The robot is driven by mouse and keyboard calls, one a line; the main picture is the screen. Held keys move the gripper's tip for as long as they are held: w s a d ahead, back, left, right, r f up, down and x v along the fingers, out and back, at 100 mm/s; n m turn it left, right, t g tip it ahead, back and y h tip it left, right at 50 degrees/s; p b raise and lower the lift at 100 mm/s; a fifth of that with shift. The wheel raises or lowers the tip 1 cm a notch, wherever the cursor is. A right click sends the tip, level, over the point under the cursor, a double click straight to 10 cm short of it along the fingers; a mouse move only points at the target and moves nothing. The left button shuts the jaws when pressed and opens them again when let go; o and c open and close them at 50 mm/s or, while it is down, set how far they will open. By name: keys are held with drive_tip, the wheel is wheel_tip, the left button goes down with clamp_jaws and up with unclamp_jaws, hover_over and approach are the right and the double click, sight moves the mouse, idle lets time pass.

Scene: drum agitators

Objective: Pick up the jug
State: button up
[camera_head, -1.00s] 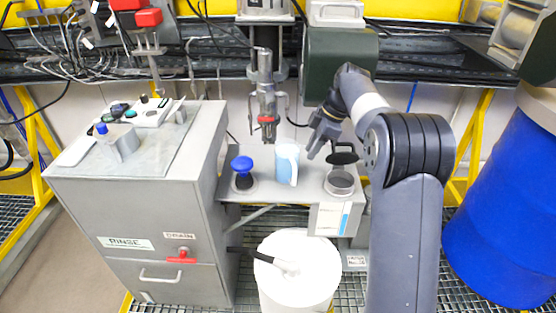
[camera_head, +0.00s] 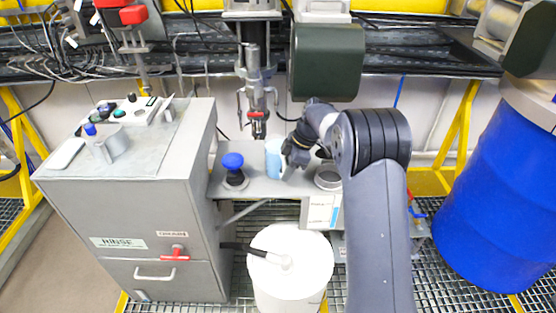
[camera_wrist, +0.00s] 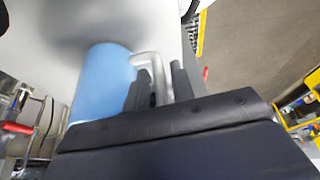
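The jug (camera_head: 272,158) is light blue with a pale handle and stands upright on the small grey shelf (camera_head: 262,187). In the wrist view the jug (camera_wrist: 103,82) is close in front, with its pale handle (camera_wrist: 150,66) on its right side. My gripper (camera_head: 290,160) is at the handle side of the jug in the head view. In the wrist view the two dark fingers of my gripper (camera_wrist: 160,85) stand a little apart at the handle, with part of the handle showing between them. Whether they touch the handle is not clear.
A blue knob (camera_head: 233,163) stands left of the jug and a round metal cup (camera_head: 327,177) stands right. A metal agitator with a red clip (camera_head: 256,113) hangs just above and behind. A white bucket (camera_head: 290,267) stands below; a blue drum (camera_head: 500,205) is at right.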

sight(286, 162)
clamp_jaws()
drive_tip(key=shift+w+r, duration=0.1)
drive_tip(key=shift+r, duration=0.2)
idle(0.7)
drive_tip(key=shift+r+b, duration=0.45)
drive_tip(key=shift+r, duration=1.05)
drive_tip(key=shift+s, duration=0.25)
drive_tip(key=s+b, duration=0.4)
drive_tip(key=s, duration=1.3)
drive_tip(key=shift+s, duration=0.2)
